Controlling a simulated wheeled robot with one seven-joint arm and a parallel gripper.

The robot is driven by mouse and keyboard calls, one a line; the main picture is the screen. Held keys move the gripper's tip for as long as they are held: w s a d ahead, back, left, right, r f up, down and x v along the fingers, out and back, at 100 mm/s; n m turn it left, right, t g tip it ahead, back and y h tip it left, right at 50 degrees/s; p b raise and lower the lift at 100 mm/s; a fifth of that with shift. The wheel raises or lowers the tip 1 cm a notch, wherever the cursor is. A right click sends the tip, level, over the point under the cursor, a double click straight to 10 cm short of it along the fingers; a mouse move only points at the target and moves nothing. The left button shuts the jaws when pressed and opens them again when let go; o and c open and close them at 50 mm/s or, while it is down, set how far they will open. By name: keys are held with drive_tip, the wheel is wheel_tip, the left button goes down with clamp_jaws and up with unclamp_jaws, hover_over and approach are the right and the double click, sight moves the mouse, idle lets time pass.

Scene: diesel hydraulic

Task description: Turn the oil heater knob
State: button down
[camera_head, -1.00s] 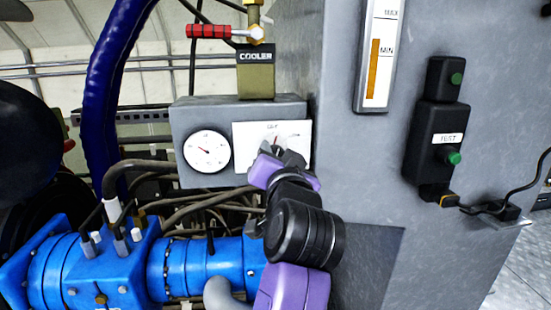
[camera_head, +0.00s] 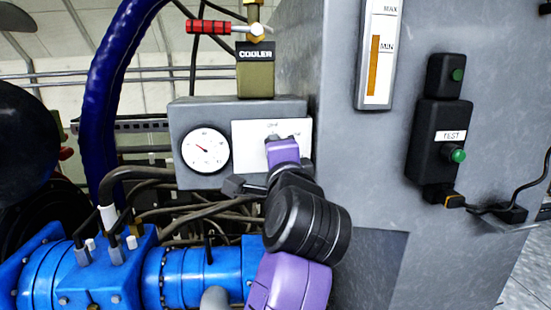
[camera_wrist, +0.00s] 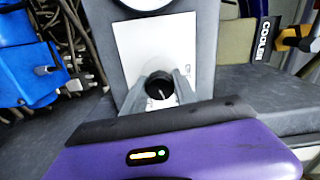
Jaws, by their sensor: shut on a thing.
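The heater knob (camera_wrist: 160,88) is a round black dial with a white pointer line, on a white plate (camera_wrist: 140,52). In the wrist view it sits between the two grey fingers of my gripper (camera_wrist: 162,84), which are shut on it. In the head view my gripper (camera_head: 279,138) reaches up to the white plate (camera_head: 247,142) on the grey control box (camera_head: 222,113). There the purple gripper body covers the knob, and the plate's small lettering is too blurred to read.
A white round gauge (camera_head: 205,151) sits just left of the plate. Above are the COOLER block (camera_head: 255,75) and a red-handled valve (camera_head: 208,27). Blue pump parts (camera_head: 205,272) and hoses lie below. A black TEST button box (camera_head: 437,140) is on the grey wall at right.

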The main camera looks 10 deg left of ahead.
drive_tip(key=m+b, duration=0.1)
drive_tip(key=m, duration=0.3)
drive_tip(key=shift+f+m, duration=0.15)
drive_tip(key=shift+m, duration=0.15)
drive_tip(key=m+b, duration=0.1)
drive_tip(key=m, duration=0.3)
drive_tip(key=shift+m, duration=0.3)
drive_tip(key=c, duration=1)
unclamp_jaws()
drive_tip(key=shift+o, duration=0.2)
drive_tip(key=b+v, duration=0.1)
drive_tip(key=v, duration=0.6)
drive_tip(key=shift+s+b, duration=0.3)
drive_tip(key=shift+s, duration=0.1)
drive_tip(key=shift+d, duration=0.15)
